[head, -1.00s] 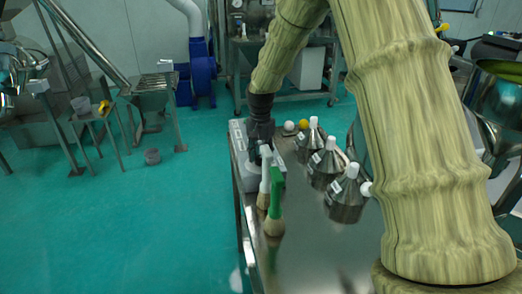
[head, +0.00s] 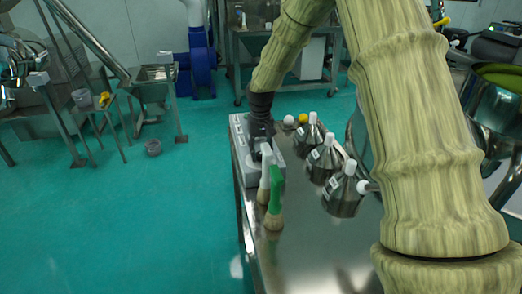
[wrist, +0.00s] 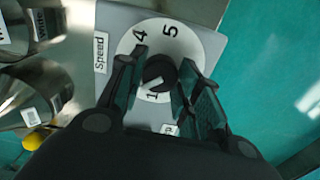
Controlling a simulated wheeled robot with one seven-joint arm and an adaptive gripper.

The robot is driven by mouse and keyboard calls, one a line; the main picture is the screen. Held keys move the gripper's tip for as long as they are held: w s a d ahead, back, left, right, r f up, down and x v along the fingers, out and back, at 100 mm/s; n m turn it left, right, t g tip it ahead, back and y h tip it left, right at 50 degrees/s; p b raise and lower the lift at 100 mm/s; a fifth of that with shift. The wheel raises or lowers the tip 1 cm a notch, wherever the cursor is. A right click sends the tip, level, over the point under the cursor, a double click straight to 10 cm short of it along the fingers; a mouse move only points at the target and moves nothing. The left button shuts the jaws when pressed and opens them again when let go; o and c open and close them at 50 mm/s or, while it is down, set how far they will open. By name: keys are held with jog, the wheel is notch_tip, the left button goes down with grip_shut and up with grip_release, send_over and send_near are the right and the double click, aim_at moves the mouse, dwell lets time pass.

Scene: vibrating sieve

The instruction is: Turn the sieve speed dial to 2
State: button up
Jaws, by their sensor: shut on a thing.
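The speed dial has a dark round knob (wrist: 159,72) on a white number plate (wrist: 127,43) marked "Speed". The numbers 4, 5 and 1 show; 2 and 3 are not visible, with my gripper covering part of the plate. A pale mark on the knob appears to point towards 1. In the wrist view my gripper (wrist: 163,63) has one finger on each side of the knob, shut on it. In the head view my gripper (head: 261,148) is low over the grey control box (head: 245,172), and the dial is hidden there.
A white-handled brush (head: 264,182) and a green-handled brush (head: 275,200) stand in front of the box. Several steel funnel-shaped vessels (head: 341,195) line the right of the steel table (head: 310,255). Open green floor (head: 150,220) lies to the left.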

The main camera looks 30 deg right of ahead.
dwell(0.3)
jog(key=o, duration=1)
jog(key=shift+o, duration=0.2)
jog(key=shift+r, duration=0.1)
notch_tip(320, 180, up, 12)
dwell(0.4)
